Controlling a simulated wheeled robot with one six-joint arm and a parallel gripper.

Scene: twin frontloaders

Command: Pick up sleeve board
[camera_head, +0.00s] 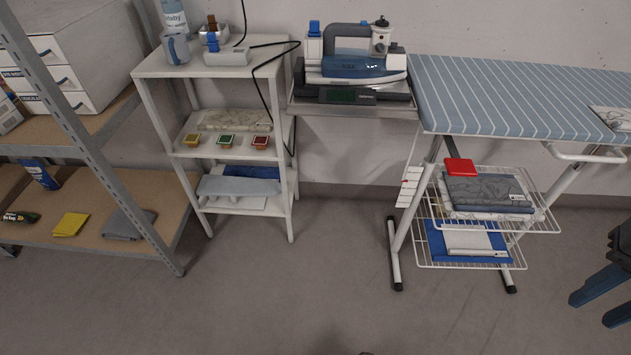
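A narrow, light grey-blue padded board (238,186), which looks like the sleeve board, lies flat on the lower shelf of the white rack (200,208). Its left end is near the shelf's front left post. A blue folded cloth (252,172) lies behind it, and something white shows under it. My gripper (590,311), dark with two blue fingers, is at the right edge, partly cut off. The fingers are apart with nothing visible between them. It is far to the right of the board, beyond the ironing board stand.
A striped ironing board (510,95) with wire shelves (465,265) stands at right. A steam iron (355,65) rests on its station beside it. A grey metal shelf (95,130) stands close on the left. A black cord (262,100) hangs by the rack. The floor in front is clear.

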